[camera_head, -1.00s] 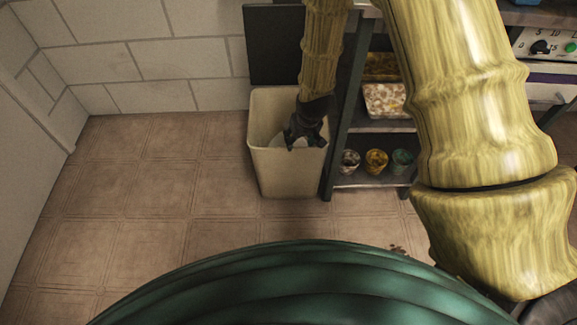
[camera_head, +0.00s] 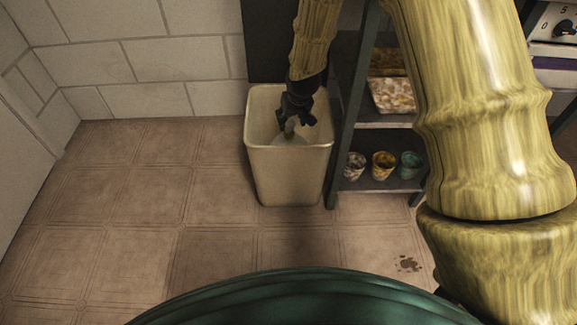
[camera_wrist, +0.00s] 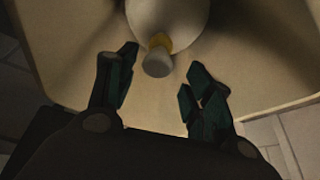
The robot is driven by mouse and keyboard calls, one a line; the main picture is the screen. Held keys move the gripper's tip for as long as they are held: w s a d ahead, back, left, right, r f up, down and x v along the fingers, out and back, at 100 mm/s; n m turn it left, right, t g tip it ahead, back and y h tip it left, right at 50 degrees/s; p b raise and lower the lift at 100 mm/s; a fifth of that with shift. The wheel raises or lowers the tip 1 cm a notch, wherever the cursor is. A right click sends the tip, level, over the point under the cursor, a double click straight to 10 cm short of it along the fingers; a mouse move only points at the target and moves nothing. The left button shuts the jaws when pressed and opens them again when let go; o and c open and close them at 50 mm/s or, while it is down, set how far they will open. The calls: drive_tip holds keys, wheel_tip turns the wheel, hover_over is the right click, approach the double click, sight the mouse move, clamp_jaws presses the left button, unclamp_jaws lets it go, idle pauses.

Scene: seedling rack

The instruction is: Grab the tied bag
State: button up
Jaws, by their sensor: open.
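The tied bag (camera_wrist: 167,20) is pale, with a yellow tie around its neck and a grey knotted top, in the wrist view. It sits inside a beige bin (camera_head: 290,172); the head view shows only a little of the bag (camera_head: 292,139) below my gripper. My gripper (camera_head: 297,123) is at the bin's mouth, pointing down, its fingers over the bag's neck. In the wrist view my gripper (camera_wrist: 160,78) is open, with the bag's knotted top just beyond and between the fingertips. I cannot tell whether the fingers touch it. The bag's lower part is hidden.
A dark shelf rack (camera_head: 343,120) stands close to the bin's right side, holding a speckled tray (camera_head: 393,95) and several small pots (camera_head: 383,165). A white block wall (camera_head: 150,62) is behind. Open tiled floor (camera_head: 140,200) lies left and front, with a brown stain (camera_head: 409,264) at right.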

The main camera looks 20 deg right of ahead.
sight(290, 124)
drive_tip(key=shift+b+x, duration=2.2)
drive_tip(key=shift+x, duration=1.7)
drive_tip(key=shift+w+r, duration=0.1)
drive_tip(key=shift+w, duration=0.1)
clamp_jaws()
